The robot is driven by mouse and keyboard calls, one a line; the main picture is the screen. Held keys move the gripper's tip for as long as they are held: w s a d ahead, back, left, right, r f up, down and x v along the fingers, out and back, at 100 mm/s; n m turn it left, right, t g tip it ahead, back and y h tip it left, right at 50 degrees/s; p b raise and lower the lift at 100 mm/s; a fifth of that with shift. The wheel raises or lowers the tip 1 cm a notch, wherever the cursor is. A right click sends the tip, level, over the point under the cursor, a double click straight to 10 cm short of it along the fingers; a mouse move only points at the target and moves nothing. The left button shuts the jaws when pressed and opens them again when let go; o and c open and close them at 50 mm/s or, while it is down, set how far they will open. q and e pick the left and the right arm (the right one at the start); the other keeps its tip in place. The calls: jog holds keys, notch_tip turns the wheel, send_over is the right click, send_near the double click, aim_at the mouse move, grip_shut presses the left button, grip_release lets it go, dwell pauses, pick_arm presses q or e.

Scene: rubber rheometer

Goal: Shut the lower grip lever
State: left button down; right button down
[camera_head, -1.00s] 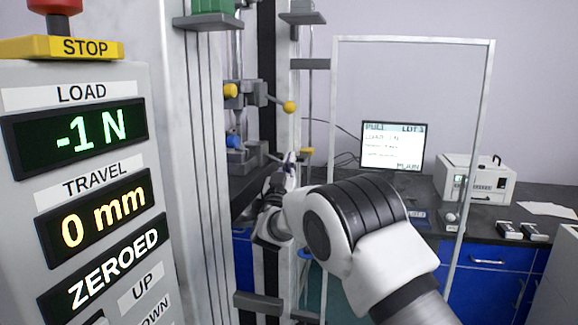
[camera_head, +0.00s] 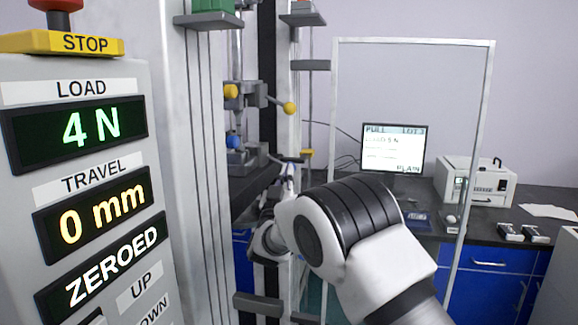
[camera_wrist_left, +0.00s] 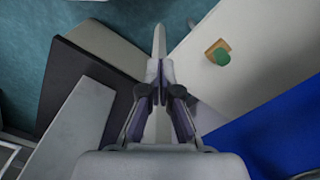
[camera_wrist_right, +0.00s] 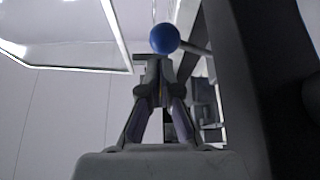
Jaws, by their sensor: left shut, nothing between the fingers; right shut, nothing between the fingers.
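The lower grip (camera_head: 243,156) with a blue knob (camera_head: 233,141) stands on the test machine in the head view. Its lever is a thin grey rod ending near my right gripper (camera_head: 288,168). In the right wrist view, the lever's blue ball (camera_wrist_right: 163,38) is just beyond the tips of my right gripper (camera_wrist_right: 155,72), which is shut and empty. I cannot tell whether they touch. The upper grip has a yellow knob (camera_head: 231,90) and a lever with a yellow ball (camera_head: 289,108). My left gripper (camera_wrist_left: 157,72) is shut and empty in the left wrist view.
The control panel (camera_head: 85,190) reads 4 N, 0 mm and ZEROED. A clear guard with a white frame (camera_head: 480,120) stands right of the machine. Behind are a monitor (camera_head: 393,146), a white instrument (camera_head: 478,182) and a dark bench over blue drawers (camera_head: 482,250).

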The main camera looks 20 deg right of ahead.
jog(key=v, duration=0.4)
jog(key=shift+s+a, duration=0.2)
jog(key=shift+s, duration=0.1)
